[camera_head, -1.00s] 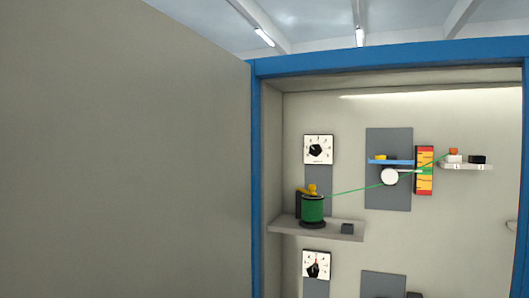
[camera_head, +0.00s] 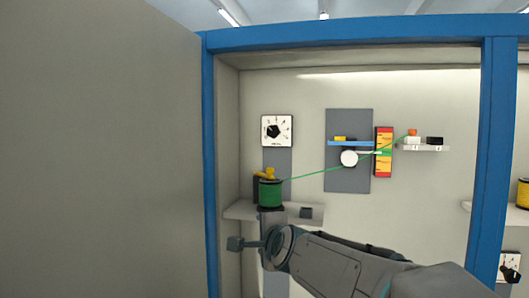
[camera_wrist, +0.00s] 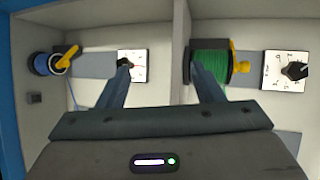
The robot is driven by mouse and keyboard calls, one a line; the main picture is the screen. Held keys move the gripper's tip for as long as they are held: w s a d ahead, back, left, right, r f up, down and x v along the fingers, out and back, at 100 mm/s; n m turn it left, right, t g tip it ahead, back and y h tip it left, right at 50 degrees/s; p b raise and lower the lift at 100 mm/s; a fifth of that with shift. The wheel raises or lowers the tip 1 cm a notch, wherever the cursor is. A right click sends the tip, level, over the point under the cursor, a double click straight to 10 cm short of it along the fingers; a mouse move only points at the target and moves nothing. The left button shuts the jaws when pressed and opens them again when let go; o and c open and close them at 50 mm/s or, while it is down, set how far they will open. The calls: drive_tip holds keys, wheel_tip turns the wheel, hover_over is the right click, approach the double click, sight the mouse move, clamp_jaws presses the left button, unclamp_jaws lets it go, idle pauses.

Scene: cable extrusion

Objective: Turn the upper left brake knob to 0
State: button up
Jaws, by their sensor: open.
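The upper left brake knob (camera_head: 274,131) is a black knob on a square white dial plate, high on the cabinet's back wall above the green spool (camera_head: 269,194). The number it points to is too small to read. In the wrist view the knob (camera_wrist: 294,71) is at the far right, beyond the green spool (camera_wrist: 210,68). My gripper (camera_wrist: 160,66) is open and empty, its two fingers spread apart. It is below the knob and clear of it. In the head view my arm rises from the lower right, and the fingers are hard to make out.
A green cable runs from the spool to a white wheel (camera_head: 349,158). The wrist view shows a lower dial (camera_wrist: 139,66) and blue spool (camera_wrist: 45,64). The blue cabinet frame (camera_head: 208,170) borders the left.

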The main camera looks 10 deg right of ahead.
drive_tip(key=w+r+m+t+h, duration=0.3)
drive_tip(key=w+r+m+t, duration=0.3)
drive_tip(key=r+m, duration=0.4)
drive_tip(key=m+h, duration=0.6)
drive_tip(key=m, duration=0.5)
approach(273, 133)
drive_tip(key=shift+t, duration=0.4)
drive_tip(key=p+x, duration=0.2)
drive_tip(key=x, duration=0.1)
drive_tip(key=p+x, duration=0.2)
drive_tip(key=x, duration=0.1)
drive_tip(key=p+x, duration=0.2)
drive_tip(key=x, duration=0.1)
drive_tip(key=shift+w+d+f, duration=0.15)
drive_tip(key=shift+w+d, duration=0.05)
drive_tip(key=shift+w, duration=0.2)
drive_tip(key=shift+w+d+p, duration=0.15)
drive_tip(key=shift+w+p, duration=0.2)
drive_tip(key=shift+w, duration=0.25)
drive_tip(key=c, duration=1)
